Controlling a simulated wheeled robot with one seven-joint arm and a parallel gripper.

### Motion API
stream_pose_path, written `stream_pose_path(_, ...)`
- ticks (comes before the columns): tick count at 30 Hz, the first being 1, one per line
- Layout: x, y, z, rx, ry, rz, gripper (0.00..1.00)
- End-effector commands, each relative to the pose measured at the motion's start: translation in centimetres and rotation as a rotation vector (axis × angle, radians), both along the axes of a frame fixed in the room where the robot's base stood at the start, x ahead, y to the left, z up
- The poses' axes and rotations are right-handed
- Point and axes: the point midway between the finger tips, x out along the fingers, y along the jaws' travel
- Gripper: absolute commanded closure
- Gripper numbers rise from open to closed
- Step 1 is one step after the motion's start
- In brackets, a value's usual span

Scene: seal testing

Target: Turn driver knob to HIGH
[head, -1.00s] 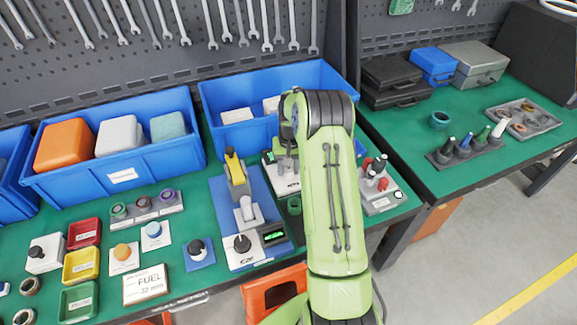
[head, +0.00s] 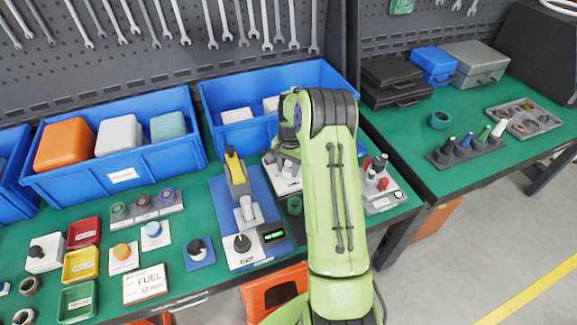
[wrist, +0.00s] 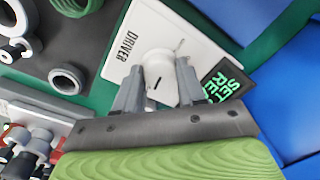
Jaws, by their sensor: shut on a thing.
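The driver panel (wrist: 125,65) is a white plate marked DRIVER, with a white round knob (wrist: 157,62) on it. A dark display with green text (wrist: 226,82), partly cut off, sits at its right in the wrist view. My gripper (wrist: 160,86) has its two grey fingers on either side of the knob, closed on it. A short dark mark shows on the knob between the fingers. I cannot read any HIGH or LOW mark. In the head view the panel (head: 288,185) is partly hidden under my gripper (head: 284,160) and arm.
A blue bin (head: 230,137) stands just behind the panel. A blue fixture with a yellow-handled clamp (head: 235,168) is to the left. A grey block with red and grey parts (head: 380,196) is to the right. A dark tray with rings (wrist: 68,78) lies beside the panel.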

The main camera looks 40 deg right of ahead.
Motion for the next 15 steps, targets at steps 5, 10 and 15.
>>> stream_pose_path(5,0.13,-0.06,0.15,-0.003,-0.005,-0.004,0.91)
stream_pose_path(10,0.13,-0.06,0.15,-0.003,-0.005,-0.004,0.91)
stream_pose_path(15,0.10,-0.04,0.11,-0.002,-0.003,-0.003,0.36)
